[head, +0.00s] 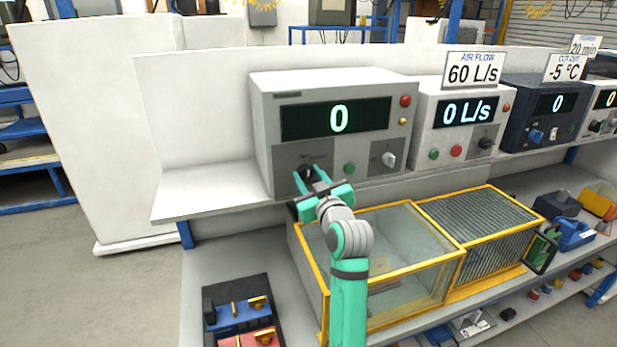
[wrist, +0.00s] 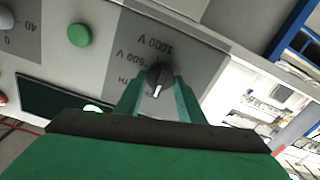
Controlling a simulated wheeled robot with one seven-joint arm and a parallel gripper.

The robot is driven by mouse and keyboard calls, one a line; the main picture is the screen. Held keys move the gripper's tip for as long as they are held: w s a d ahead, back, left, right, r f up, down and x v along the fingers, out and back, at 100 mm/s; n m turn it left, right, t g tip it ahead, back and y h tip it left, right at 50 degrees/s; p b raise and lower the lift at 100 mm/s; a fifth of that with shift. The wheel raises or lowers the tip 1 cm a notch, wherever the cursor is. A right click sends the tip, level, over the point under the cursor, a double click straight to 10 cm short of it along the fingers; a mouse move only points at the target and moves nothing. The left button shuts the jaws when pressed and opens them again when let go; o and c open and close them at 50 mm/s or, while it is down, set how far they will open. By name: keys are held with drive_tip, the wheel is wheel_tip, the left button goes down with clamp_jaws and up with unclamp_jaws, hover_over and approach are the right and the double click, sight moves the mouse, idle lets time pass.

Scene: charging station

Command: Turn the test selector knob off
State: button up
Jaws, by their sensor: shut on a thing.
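The test selector knob (head: 306,171) is a small dark round knob on the grey lower-left panel of the leftmost white instrument. In the wrist view, the knob (wrist: 158,76) has a white mark on its edge, pointing towards the bottom of the picture. The labels 1000 V and 500 V, and one partly readable label, stand beside it. My gripper (head: 308,174) reaches the panel from the front. In the wrist view, my gripper (wrist: 159,84) has one green finger on each side of the knob and is shut on it. Any off label is not visible.
The instrument's display (head: 338,118) reads 0. A green button (head: 349,168) and a lighter knob (head: 388,159) sit right of my gripper. A yellow-framed glass box (head: 400,250) stands below, near my arm. More instruments line the shelf to the right.

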drive_tip(key=shift+a, duration=0.1)
drive_tip(key=o, duration=1)
drive_tip(key=shift+o, duration=0.2)
drive_tip(key=shift+s, duration=0.1)
drive_tip(key=v, duration=1)
drive_tip(key=shift+s, duration=0.35)
drive_tip(key=shift+w, duration=0.15)
